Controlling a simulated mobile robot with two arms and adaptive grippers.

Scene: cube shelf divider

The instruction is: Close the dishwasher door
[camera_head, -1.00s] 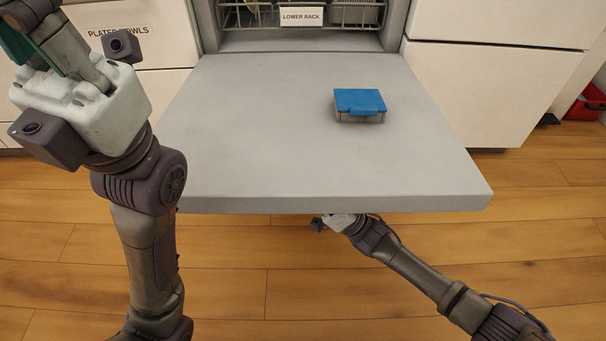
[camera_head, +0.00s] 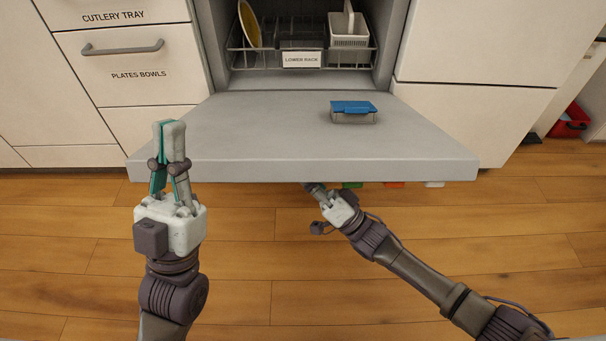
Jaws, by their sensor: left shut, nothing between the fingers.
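The grey dishwasher door (camera_head: 240,130) is folded down and sticks out in front of the open dishwasher. A small box with a blue lid (camera_head: 352,107) rests on its inner face, right of centre. My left gripper (camera_head: 168,126) is shut and empty, pointing forward at the door's front left corner; I cannot tell whether it touches. My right gripper (camera_head: 314,188) is low, at the door's front edge near the middle, with its fingertips partly hidden beneath the door. Its opening cannot be made out.
The lower rack (camera_head: 270,62) holds a yellow plate (camera_head: 249,24) and a white basket (camera_head: 348,40). Labelled drawers (camera_head: 130,66) stand to the left and white cabinet fronts (camera_head: 470,112) to the right. Green, orange and white items peek out under the door. The wooden floor in front is clear.

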